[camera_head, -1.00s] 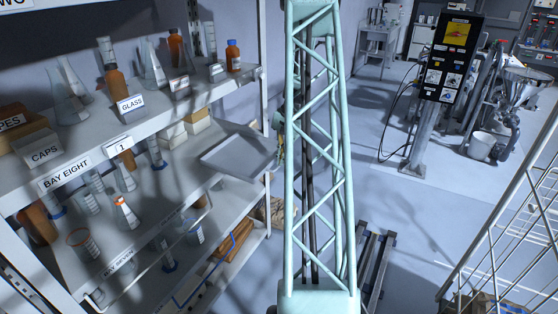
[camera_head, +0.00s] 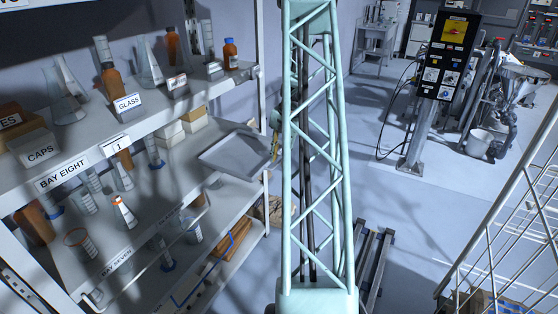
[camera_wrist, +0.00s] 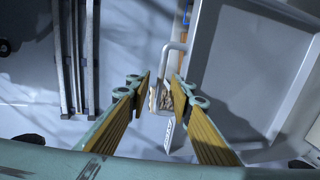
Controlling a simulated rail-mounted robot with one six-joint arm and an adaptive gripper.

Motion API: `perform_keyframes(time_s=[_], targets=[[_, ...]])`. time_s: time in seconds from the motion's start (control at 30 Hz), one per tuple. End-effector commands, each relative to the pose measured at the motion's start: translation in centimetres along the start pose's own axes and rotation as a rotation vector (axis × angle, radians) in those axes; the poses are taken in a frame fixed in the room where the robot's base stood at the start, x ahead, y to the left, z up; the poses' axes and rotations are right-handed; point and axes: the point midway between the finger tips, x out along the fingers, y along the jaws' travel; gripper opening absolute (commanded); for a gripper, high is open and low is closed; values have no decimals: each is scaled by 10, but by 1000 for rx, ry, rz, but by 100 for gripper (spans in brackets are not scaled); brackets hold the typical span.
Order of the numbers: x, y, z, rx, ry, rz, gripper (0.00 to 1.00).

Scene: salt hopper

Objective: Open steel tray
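The steel tray (camera_head: 216,163) is a shallow grey rectangular tray at the right end of the middle shelf in the head view. It also shows at the right of the wrist view (camera_wrist: 207,45), with a pale loop handle (camera_wrist: 165,62) beside its left wall. My gripper (camera_wrist: 164,88) has its two ribbed, tan-padded fingers apart, with the lower part of the handle showing between the fingertips. I cannot tell whether either finger touches it. In the head view my gripper (camera_head: 275,133) is small, at the tray's right edge, partly hidden by my mast.
Shelves hold bottles (camera_head: 231,56), cylinders and boxes (camera_head: 195,119) close to the tray. A wire rack (camera_head: 520,215) stands at the right, and a dark rail frame (camera_head: 372,262) lies on the floor. The floor right of my mast is mostly open.

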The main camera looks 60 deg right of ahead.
Motion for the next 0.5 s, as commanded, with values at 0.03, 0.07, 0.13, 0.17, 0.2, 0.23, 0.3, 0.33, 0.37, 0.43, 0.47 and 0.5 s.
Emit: perform_keyframes(time_s=[0.03, 0.07, 0.13, 0.17, 0.2, 0.23, 0.3, 0.33, 0.37, 0.43, 0.47, 0.5], targets=[[-3, 0, 0, 0, 1, -1, 20], [-5, 0, -1, 0, 2, -1, 20], [-10, 0, -1, 0, 3, -1, 20], [-13, -1, -1, 0, 3, -1, 20], [-17, -1, -1, 0, 3, -1, 20], [-20, 0, -1, 0, 3, -1, 20], [-27, 0, -1, -1, 2, -1, 20], [-31, 0, -1, -1, 2, 0, 20], [-35, 0, -1, -1, 2, -1, 20], [-45, 0, -1, -1, 3, -1, 20], [-49, 0, -1, -1, 2, -1, 20], [-54, 0, 0, 0, 1, 0, 20]])
